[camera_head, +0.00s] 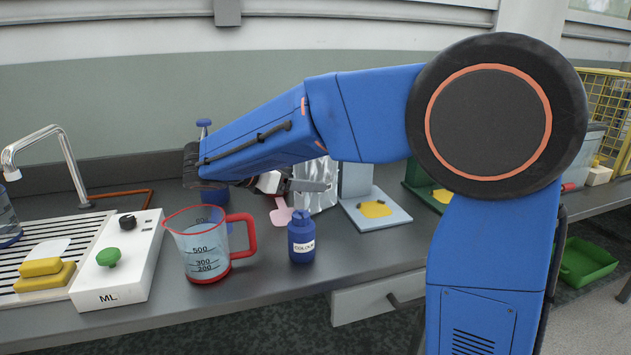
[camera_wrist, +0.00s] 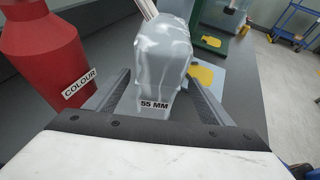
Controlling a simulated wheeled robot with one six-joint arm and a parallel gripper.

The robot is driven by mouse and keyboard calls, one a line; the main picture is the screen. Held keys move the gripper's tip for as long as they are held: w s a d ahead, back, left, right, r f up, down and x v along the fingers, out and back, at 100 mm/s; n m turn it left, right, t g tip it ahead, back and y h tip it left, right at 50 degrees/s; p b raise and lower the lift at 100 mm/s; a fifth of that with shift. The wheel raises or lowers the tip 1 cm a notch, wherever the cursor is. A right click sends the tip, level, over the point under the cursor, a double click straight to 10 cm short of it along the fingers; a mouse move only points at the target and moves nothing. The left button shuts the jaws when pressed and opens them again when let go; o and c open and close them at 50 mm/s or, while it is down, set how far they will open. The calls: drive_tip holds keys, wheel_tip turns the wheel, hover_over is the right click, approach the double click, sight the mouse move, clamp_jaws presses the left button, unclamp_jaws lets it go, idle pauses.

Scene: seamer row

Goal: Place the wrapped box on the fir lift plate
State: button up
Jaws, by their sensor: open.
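The wrapped box (camera_head: 322,167) has crinkled silvery foil and stands on the grey bench, partly hidden by my gripper in the head view. In the wrist view the wrapped box (camera_wrist: 162,50) lies between my fingers, with a "55 MM" label at its near end. My gripper (camera_head: 312,186) is open, with one finger on each side of the box in the wrist view (camera_wrist: 160,90); I cannot tell whether they touch it. The fir-green lift (camera_head: 418,170) has a yellow patch on its plate (camera_head: 441,196) and stands farther right, partly behind my arm.
A pale blue lift (camera_head: 385,218) with a yellow patch stands between the box and the green lift. A blue bottle (camera_head: 301,240) and a red-handled jug (camera_head: 203,250) stand in front. A red COLOUR bottle (camera_wrist: 45,45) is close to my left finger in the wrist view.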

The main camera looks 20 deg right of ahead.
drive_tip(key=shift+f+x, duration=0.15)
drive_tip(key=shift+x, duration=1.25)
drive_tip(key=shift+f+x, duration=0.1)
drive_tip(key=shift+x, duration=1.3)
drive_tip(key=shift+w+a, duration=0.15)
drive_tip(key=shift+a, duration=0.05)
drive_tip(key=shift+c, duration=0.3)
drive_tip(key=c, duration=1.5)
drive_tip(key=shift+o, duration=0.2)
drive_tip(key=shift+r, duration=0.1)
wheel_tip(320, 180, up, 4)
drive_tip(key=shift+f, duration=0.15)
drive_tip(key=a, duration=1.8)
drive_tip(key=shift+f, duration=0.2)
